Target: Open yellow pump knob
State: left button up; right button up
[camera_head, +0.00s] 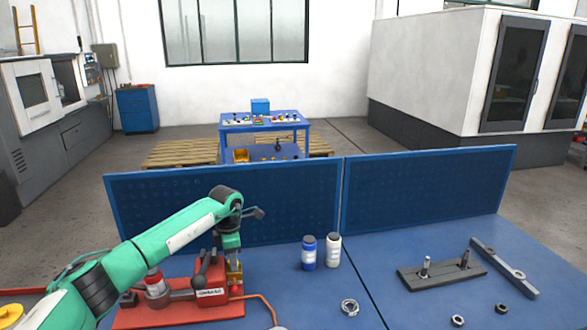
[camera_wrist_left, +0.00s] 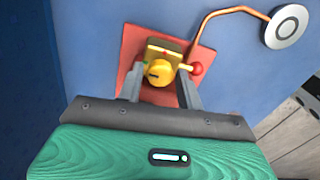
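The yellow pump knob (camera_wrist_left: 159,73) sits on a brass-yellow block on a red base (camera_wrist_left: 135,48) in the left wrist view. My left gripper (camera_wrist_left: 161,80) has its two grey fingers spread, one on each side of the knob. Contact between fingers and knob cannot be told. In the head view my left gripper (camera_head: 233,268) points down at the yellow block at the right end of the red pump base (camera_head: 180,315), and it hides the knob there. My right gripper is not in view.
An orange pipe (camera_head: 262,300) curves from the red base to a round metal disc (camera_wrist_left: 287,26). A blue bottle (camera_head: 308,253) and a white bottle (camera_head: 333,250) stand to the right. A grey fixture (camera_head: 440,276) and loose rings lie farther right. A blue panel (camera_head: 280,205) borders the table's back.

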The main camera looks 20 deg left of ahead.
pick_arm(q)
jog(key=m+p, duration=0.2)
jog(key=m, duration=0.3)
notch_tip(320, 180, up, 14)
jog(key=b, duration=0.4)
jog(key=w+d+r+n+t+h+p, duration=0.5)
jog(key=w+d+r+t+h, duration=0.3)
jog(key=d, duration=0.7)
jog(key=shift+w+d+r+n+t+h+p, duration=0.35)
jog(key=shift+w+r+h, duration=1.05)
jog(key=shift+r+h, duration=0.75)
